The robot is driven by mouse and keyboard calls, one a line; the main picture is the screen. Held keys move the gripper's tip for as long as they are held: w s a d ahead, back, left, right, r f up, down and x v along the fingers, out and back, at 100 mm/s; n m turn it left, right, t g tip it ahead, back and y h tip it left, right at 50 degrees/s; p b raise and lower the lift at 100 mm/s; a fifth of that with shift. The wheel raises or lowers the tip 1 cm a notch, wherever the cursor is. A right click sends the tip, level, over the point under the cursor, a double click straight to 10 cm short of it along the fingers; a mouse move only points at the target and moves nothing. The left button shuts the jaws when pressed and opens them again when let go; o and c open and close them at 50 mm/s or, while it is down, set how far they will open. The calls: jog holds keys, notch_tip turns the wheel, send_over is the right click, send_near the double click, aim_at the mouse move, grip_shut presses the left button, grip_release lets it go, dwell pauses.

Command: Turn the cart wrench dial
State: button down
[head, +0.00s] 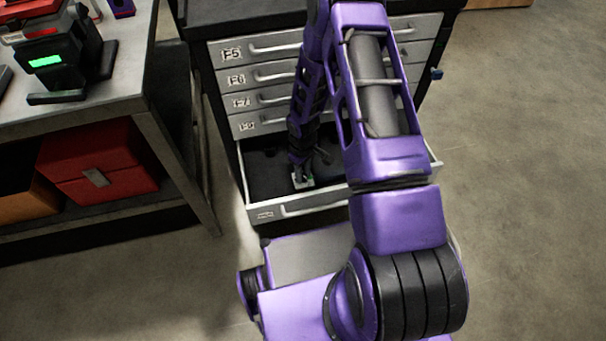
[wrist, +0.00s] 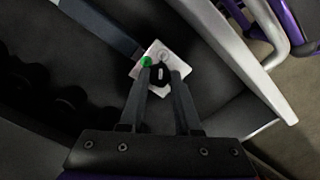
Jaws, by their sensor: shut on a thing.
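The cart's bottom drawer (head: 290,209) is open. Inside it lies a small white plate (wrist: 176,49) with a green spot (wrist: 146,61) and a black dial (wrist: 160,76). The plate also shows in the head view (head: 303,182), partly hidden by my gripper. My gripper (wrist: 161,74) reaches down into the drawer, its two fingers shut on the dial over the plate. A dark bar (wrist: 100,24) runs from the upper left up to the plate.
Closed drawers (head: 265,75) with bar handles stand above the open one. A workbench (head: 120,85) with a red box (head: 98,165) on its lower shelf is close on the left. Open floor (head: 525,150) lies to the right.

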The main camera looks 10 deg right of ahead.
jog(key=shift+m, duration=0.4)
jog(key=c, duration=0.6)
grip_release()
notch_tip(320, 180, up, 17)
jog(key=p, duration=0.3)
jog(key=shift+r, duration=0.2)
